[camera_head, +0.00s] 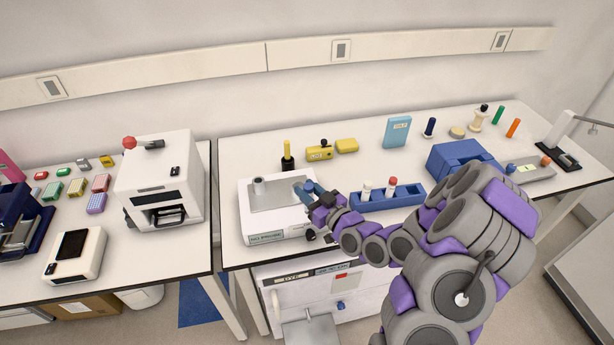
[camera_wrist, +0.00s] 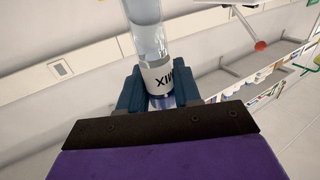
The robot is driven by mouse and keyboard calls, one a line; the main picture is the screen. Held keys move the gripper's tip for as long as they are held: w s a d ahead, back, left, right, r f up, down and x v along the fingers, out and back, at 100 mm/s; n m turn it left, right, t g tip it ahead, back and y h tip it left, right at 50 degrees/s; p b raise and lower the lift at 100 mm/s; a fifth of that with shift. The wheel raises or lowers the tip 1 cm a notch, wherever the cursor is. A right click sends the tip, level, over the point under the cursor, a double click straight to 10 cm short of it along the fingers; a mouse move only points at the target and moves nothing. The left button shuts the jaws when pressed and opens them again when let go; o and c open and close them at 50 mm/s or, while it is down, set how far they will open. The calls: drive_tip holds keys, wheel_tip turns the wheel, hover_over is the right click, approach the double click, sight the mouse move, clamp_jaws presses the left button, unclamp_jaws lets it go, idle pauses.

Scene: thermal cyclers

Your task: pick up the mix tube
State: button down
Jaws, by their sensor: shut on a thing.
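The mix tube (camera_wrist: 157,72) is clear with a white label reading "MIX", seen upside down in the wrist view. My gripper (camera_wrist: 158,92) is shut on its labelled part, one blue finger on each side. In the head view my gripper (camera_head: 305,190) is over the right part of a white device with a grey top plate (camera_head: 280,196). I cannot make out the mix tube in the head view.
A blue rack (camera_head: 385,198) with a white-capped tube (camera_head: 367,188) and a red-capped tube (camera_head: 392,185) stands right of my gripper. A black-and-yellow item (camera_head: 287,157) and yellow boxes (camera_head: 320,153) are behind. A white machine (camera_head: 163,180) stands on the left table.

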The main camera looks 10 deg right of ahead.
drive_tip(key=s+p, duration=0.1)
drive_tip(key=p, duration=0.3)
drive_tip(key=shift+s+a+r, duration=0.15)
drive_tip(key=shift+s+r, duration=0.2)
drive_tip(key=shift+r, duration=0.05)
drive_tip(key=shift+s+f+p, duration=0.1)
drive_tip(key=shift+s+p, duration=1.05)
drive_tip(key=shift+p, duration=0.95)
